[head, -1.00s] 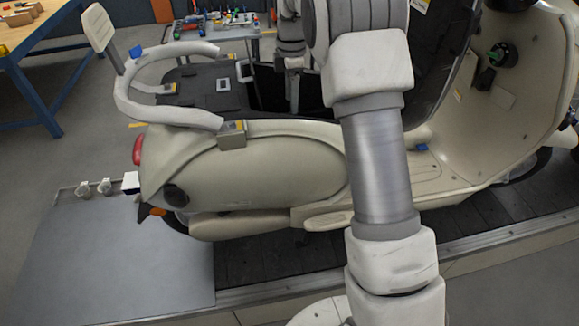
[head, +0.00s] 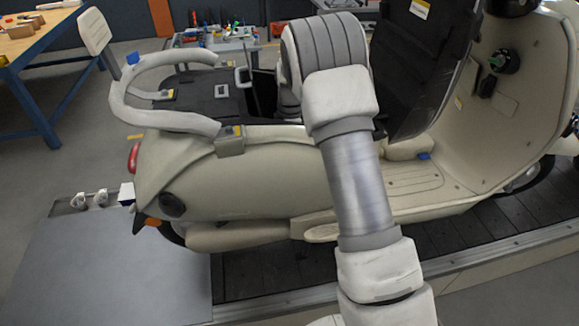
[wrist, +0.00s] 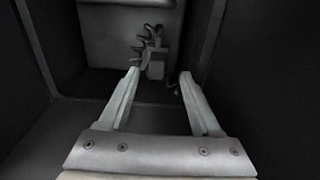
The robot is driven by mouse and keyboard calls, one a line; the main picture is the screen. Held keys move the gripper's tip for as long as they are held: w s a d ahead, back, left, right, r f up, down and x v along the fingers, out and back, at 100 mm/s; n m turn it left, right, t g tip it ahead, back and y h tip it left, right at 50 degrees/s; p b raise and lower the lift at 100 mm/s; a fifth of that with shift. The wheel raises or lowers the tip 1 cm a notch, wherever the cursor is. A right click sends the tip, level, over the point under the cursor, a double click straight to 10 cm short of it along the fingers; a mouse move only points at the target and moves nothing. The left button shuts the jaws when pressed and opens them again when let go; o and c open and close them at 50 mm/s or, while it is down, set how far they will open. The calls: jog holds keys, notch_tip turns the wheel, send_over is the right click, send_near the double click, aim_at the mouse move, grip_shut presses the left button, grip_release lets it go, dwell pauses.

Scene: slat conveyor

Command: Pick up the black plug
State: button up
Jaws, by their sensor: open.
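My gripper (wrist: 159,73) is open in the wrist view, with nothing between its two pale fingers. It points into the dark compartment (wrist: 60,95) of the scooter. Ahead of the fingertips, on the far grey wall, is a small fitting (wrist: 156,66) with several hook-like parts and a short dark cable. I cannot tell whether the black plug is part of it; the view there is dark and small. In the head view my arm covers the gripper and most of the compartment opening.
The cream scooter (head: 245,180) stands on the slat conveyor (head: 260,270). Its raised black seat (head: 425,50) is close right of my arm. The grey rear grab rail (head: 165,120) is at left. Dark walls flank my gripper closely. A tool table (head: 200,52) stands behind.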

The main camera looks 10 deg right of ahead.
jog(key=shift+w+a+f+p, duration=0.1)
jog(key=shift+w+f+p, duration=0.05)
jog(key=shift+f, duration=1.3)
jog(key=shift+w+f+p, duration=0.1)
jog(key=shift+f+p, duration=0.05)
jog(key=shift+f, duration=1.3)
grip_shut()
